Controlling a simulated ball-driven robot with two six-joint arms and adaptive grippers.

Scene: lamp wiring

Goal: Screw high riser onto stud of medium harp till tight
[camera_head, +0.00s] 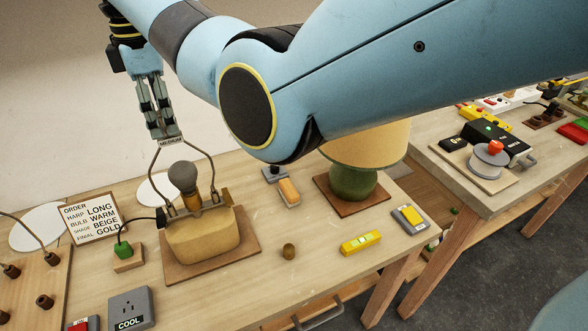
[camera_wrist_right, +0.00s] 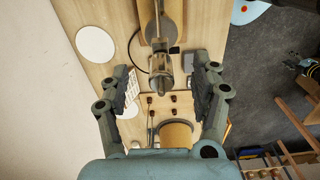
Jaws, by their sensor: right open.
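The medium harp (camera_head: 211,170) stands on the lamp base (camera_head: 205,240), with a "MEDIUM" tag at its top and a grey bulb (camera_head: 183,176) inside it. My right gripper (camera_head: 165,132) points down over the harp's top, with its fingertips close to the tag. In the wrist view the right gripper (camera_wrist_right: 160,92) is open, fingers apart on both sides. A tan-grey cylindrical piece (camera_wrist_right: 160,64) shows between them; it may be the high riser, but I cannot tell whether it sits on the stud. The stud is hidden. My left gripper is not in view.
A small brown cylinder (camera_head: 289,251) and a yellow level (camera_head: 361,242) lie on the table right of the base. A shaded lamp (camera_head: 362,160) stands behind. The front right tabletop is mostly clear.

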